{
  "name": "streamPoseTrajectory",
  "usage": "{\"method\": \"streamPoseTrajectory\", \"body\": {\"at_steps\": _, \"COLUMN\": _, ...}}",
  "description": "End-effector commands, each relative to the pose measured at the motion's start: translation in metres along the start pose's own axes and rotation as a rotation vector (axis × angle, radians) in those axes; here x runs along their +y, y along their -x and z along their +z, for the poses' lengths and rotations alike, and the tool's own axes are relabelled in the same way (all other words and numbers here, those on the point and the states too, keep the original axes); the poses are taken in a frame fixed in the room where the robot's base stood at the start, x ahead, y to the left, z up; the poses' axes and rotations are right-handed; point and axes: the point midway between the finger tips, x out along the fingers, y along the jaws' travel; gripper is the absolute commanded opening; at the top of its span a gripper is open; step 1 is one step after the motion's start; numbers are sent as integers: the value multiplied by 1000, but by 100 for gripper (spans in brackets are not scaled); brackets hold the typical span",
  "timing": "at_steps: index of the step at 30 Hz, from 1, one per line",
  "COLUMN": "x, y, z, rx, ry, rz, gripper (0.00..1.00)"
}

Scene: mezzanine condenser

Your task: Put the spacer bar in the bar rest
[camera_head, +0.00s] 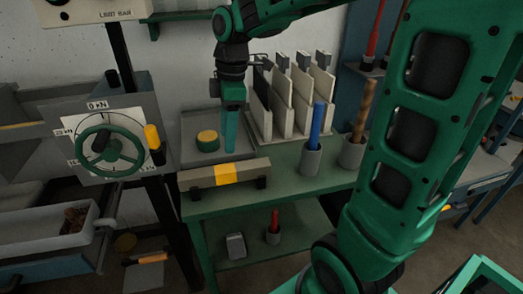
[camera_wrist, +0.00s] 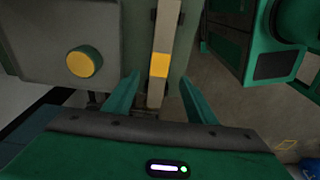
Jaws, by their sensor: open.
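The spacer bar (camera_head: 204,178) is a long beige bar with a yellow band around its middle. It lies level along the front edge of the green bench, on two dark supports. In the wrist view the bar (camera_wrist: 162,38) runs lengthwise up the picture between the fingers. My gripper (camera_head: 231,150) points down just behind and above the bar's yellow band. In the wrist view my gripper (camera_wrist: 159,80) is open and empty, with one finger on each side of the bar. I cannot tell whether the dark supports (camera_head: 262,183) are the bar rest.
A rack of upright panels (camera_head: 298,98) stands at the back. Cups with a blue rod (camera_head: 318,125) and a brown rod (camera_head: 362,110) stand right. A green handwheel (camera_head: 106,146) is left.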

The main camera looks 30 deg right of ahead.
Motion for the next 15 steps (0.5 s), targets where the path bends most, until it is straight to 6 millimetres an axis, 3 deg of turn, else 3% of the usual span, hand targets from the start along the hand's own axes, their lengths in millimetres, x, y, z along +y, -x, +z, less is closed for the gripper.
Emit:
{"method": "streamPoseTrajectory", "body": {"at_steps": 5, "x": -5, "y": 2, "z": 15, "rx": -7, "ry": -89, "rz": 7, "gripper": 51}}
{"method": "streamPoseTrajectory", "body": {"at_steps": 8, "x": -19, "y": 2, "z": 51, "rx": -26, "ry": -317, "rz": 22, "gripper": 51}}
{"method": "streamPoseTrajectory", "body": {"at_steps": 10, "x": -36, "y": 2, "z": 85, "rx": -41, "ry": -549, "rz": 37, "gripper": 51}}
{"method": "streamPoseTrajectory", "body": {"at_steps": 15, "x": -93, "y": -7, "z": 164, "rx": -67, "ry": -1160, "rz": 71, "gripper": 51}}
